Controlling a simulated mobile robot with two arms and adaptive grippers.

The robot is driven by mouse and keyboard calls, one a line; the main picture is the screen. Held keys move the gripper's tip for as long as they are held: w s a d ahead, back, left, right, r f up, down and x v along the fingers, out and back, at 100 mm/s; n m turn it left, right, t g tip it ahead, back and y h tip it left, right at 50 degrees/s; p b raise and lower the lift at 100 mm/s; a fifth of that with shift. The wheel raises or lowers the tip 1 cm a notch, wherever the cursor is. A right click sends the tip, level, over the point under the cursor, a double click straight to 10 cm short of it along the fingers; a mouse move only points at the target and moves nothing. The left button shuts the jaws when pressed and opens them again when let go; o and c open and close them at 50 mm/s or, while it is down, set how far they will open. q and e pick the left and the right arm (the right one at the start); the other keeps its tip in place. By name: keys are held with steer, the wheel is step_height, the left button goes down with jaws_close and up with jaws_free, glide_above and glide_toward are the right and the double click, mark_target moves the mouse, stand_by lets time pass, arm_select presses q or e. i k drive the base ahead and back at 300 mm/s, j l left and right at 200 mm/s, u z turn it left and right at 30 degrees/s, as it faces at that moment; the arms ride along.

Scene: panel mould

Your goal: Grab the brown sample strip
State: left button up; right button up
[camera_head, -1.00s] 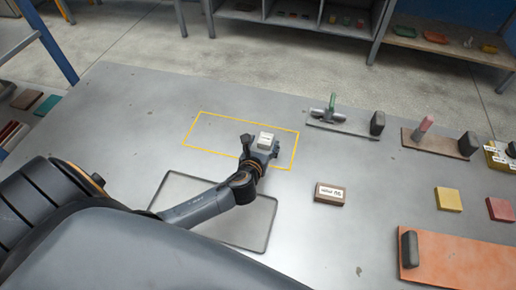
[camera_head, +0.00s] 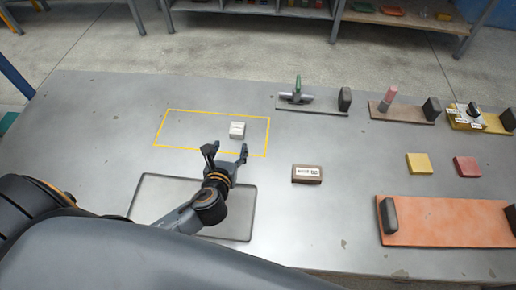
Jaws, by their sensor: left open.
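A small brown block with a white label (camera_head: 307,174) lies flat on the grey table, right of centre. It is the only brown strip-like piece I make out near my arm; its label is too small to read. My left gripper (camera_head: 226,150) is open and empty, to the left of the brown block and apart from it. A small white block (camera_head: 237,130) sits inside the yellow outlined rectangle (camera_head: 187,112), just beyond the fingertips. My right gripper is not in view.
A grey tray (camera_head: 140,205) lies under my left forearm. Boards with handles (camera_head: 310,108) stand at the back right. Yellow (camera_head: 418,164) and red (camera_head: 467,167) blocks lie right of the brown block. An orange panel (camera_head: 440,222) fills the front right. Table between gripper and brown block is clear.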

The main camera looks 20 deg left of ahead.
mark_target(302, 173)
steer(key=l+u, duration=0.3)
steer(key=l, duration=0.9)
steer(key=l+u, duration=0.35)
steer(key=l, duration=0.8)
steer(key=k, duration=0.05)
